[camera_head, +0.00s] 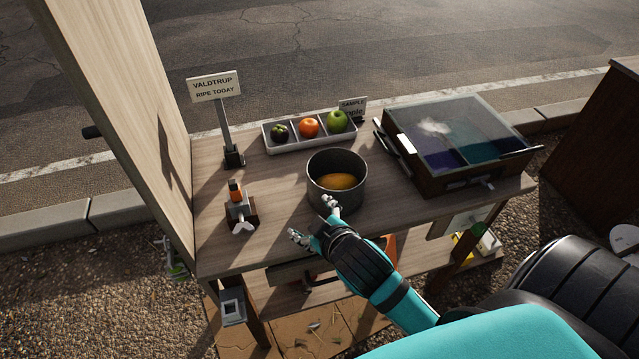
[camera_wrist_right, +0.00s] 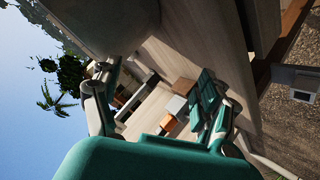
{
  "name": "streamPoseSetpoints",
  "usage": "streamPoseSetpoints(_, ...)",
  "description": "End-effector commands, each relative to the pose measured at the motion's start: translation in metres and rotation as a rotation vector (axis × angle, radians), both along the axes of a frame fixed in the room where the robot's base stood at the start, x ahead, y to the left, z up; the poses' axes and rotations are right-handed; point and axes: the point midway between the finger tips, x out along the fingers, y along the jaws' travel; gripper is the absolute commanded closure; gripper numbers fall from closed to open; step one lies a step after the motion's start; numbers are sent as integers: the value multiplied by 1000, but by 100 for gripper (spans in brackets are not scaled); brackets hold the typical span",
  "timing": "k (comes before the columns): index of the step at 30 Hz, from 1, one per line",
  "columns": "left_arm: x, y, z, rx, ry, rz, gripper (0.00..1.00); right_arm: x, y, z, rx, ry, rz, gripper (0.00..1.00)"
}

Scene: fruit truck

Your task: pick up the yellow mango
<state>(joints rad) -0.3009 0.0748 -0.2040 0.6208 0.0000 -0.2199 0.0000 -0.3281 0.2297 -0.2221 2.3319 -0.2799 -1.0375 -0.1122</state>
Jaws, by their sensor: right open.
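The yellow mango (camera_head: 337,181) lies inside a round dark metal pot (camera_head: 352,159) on the wooden counter. Its lower part is hidden by the pot's near wall. My right gripper (camera_head: 314,222) is open and empty at the counter's front edge, just in front of the pot and slightly left. One finger is close to the pot's near side; I cannot tell if it touches. In the right wrist view the fingers of the right gripper (camera_wrist_right: 155,110) are spread apart with counter items beyond. My left gripper is not in view.
A white tray (camera_head: 268,146) with fruit stands behind the pot. A glass-topped case (camera_head: 415,178) stands to the right. A sign (camera_head: 214,87) and a small orange-topped device (camera_head: 239,206) stand left. A wooden post (camera_head: 125,90) bounds the left side. The counter (camera_head: 275,185) is clear left of the pot.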

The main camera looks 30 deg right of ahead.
Motion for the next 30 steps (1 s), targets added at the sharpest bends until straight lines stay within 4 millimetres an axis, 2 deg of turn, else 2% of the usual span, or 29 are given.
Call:
streamPoseSetpoints(1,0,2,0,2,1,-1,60,19,2,20,-50,-92,37,23)
streamPoseSetpoints(5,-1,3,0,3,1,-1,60,60,16,75,-203,-340,149,23)
streamPoseSetpoints(8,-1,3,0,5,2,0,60,86,37,127,-360,-568,264,23)
streamPoseSetpoints(9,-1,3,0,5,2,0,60,94,49,152,-439,-676,321,23)
streamPoseSetpoints(11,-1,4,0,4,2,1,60,101,73,187,-579,-847,424,23)
streamPoseSetpoints(12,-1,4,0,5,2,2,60,102,92,209,-681,-965,502,23)
streamPoseSetpoints(15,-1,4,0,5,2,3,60,91,141,242,-959,-1240,721,23)
streamPoseSetpoints(18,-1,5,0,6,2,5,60,75,181,243,-1249,-1466,973,23)
streamPoseSetpoints(20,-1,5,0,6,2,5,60,66,195,231,-1425,-1571,1145,23)
streamPoseSetpoints(21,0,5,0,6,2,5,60,62,199,217,-1540,-1623,1270,23)
streamPoseSetpoints(23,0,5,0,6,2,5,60,60,196,193,-1708,-1675,1476,23)
streamPoseSetpoints(25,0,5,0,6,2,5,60,64,177,163,-1885,-1682,1743,23)
streamPoseSetpoints(26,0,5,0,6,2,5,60,67,163,150,1913,1630,-1830,23)
streamPoseSetpoints(29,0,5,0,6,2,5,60,81,100,120,1705,1217,-1864,23)
streamPoseSetpoints(30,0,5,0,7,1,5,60,86,70,114,1623,1069,-1886,23)
